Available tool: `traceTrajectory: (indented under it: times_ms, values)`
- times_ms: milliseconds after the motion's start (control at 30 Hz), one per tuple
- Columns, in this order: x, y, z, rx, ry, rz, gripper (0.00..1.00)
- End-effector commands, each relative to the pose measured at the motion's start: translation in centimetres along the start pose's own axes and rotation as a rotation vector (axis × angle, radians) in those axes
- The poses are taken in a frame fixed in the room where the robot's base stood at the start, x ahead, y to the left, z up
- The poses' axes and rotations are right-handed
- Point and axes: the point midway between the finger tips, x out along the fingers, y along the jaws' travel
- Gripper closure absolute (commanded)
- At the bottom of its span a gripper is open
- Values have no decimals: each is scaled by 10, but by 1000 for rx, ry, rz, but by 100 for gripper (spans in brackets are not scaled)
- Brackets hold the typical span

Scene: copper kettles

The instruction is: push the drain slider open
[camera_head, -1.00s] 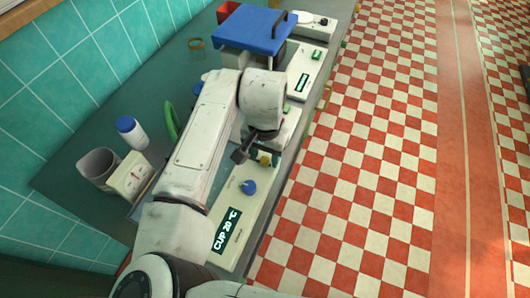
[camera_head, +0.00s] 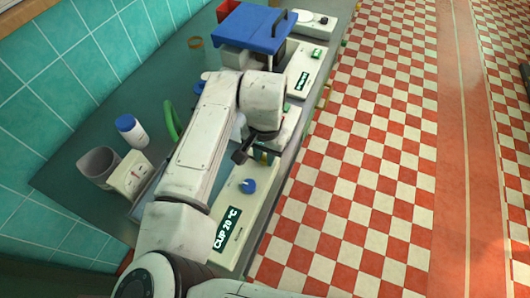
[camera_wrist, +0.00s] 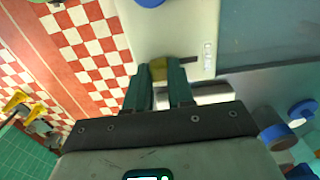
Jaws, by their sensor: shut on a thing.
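A small yellow-olive knob, which looks like the drain slider (camera_wrist: 158,67), sits between my gripper's dark green fingers on a cream panel (camera_wrist: 185,25) in the wrist view. My gripper (camera_wrist: 159,80) is shut on this knob. A short dark slot (camera_wrist: 187,60) lies just right of the knob. In the head view my gripper (camera_head: 259,150) is at the cream counter unit (camera_head: 247,205), beyond its blue knob (camera_head: 248,185); my arm hides part of the place. The unit's display (camera_head: 227,229) reads "CUP 20 °C".
A blue lid-like block (camera_head: 255,28) stands at the far end of the counter. A white bottle with blue cap (camera_head: 132,132), a grey cup (camera_head: 98,166) and a cream dial box (camera_head: 130,174) stand left of my arm. The checkered floor on the right is clear.

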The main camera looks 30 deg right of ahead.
Motion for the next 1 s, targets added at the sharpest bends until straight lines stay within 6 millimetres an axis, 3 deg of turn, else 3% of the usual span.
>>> traceTrajectory:
  times_ms: [300, 533, 833, 867, 1000]
  values:
    - [0, -1, 0, -1, 0, 0, 100]
    - [0, -30, -1, -3, 1, -1, 100]
    - [-1, -36, 0, -2, 2, -4, 100]
    - [-1, -36, 0, -2, 2, -5, 77]
    - [-1, -36, 0, -2, 1, -5, 63]
